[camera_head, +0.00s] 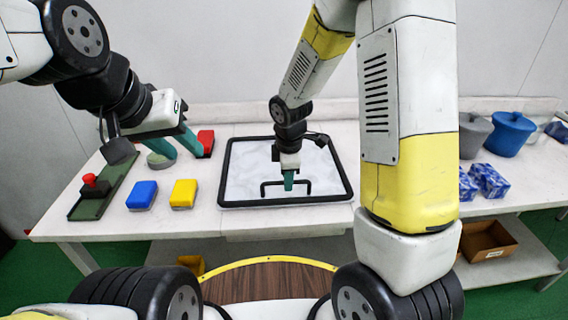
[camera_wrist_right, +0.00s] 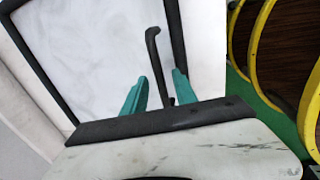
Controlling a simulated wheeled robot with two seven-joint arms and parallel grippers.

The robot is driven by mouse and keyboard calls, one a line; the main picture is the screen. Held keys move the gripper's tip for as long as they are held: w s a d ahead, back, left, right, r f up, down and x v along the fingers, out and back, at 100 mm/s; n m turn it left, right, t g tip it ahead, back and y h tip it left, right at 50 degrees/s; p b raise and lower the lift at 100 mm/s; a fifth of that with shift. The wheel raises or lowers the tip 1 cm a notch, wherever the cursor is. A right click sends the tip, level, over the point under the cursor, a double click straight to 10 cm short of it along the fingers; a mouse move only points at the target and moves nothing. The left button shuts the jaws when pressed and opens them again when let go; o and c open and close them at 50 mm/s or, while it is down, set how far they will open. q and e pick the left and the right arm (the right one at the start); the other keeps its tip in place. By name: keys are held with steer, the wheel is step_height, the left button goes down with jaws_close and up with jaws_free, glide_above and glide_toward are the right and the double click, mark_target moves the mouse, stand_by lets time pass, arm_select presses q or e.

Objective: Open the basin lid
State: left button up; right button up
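The basin lid (camera_head: 245,170) is a white marbled square panel with a black frame, lying flat and closed on the white table. It also shows in the right wrist view (camera_wrist_right: 90,50). A black bar handle (camera_head: 268,184) stands near its front edge. My right gripper (camera_head: 288,186) points down at this handle. In the right wrist view its teal fingers (camera_wrist_right: 160,80) are apart, with the handle (camera_wrist_right: 153,52) between them and small gaps on both sides. My left gripper (camera_head: 178,152) is open and empty, above the table left of the lid.
Blue (camera_head: 142,195) and yellow (camera_head: 184,194) blocks lie left of the lid. A green tray with a red knob (camera_head: 90,180) and a red block (camera_head: 206,139) are also left. Grey (camera_head: 474,136) and blue (camera_head: 510,134) lidded pots and blue packets (camera_head: 488,181) stand right.

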jaws_close()
stand_by(1.4)
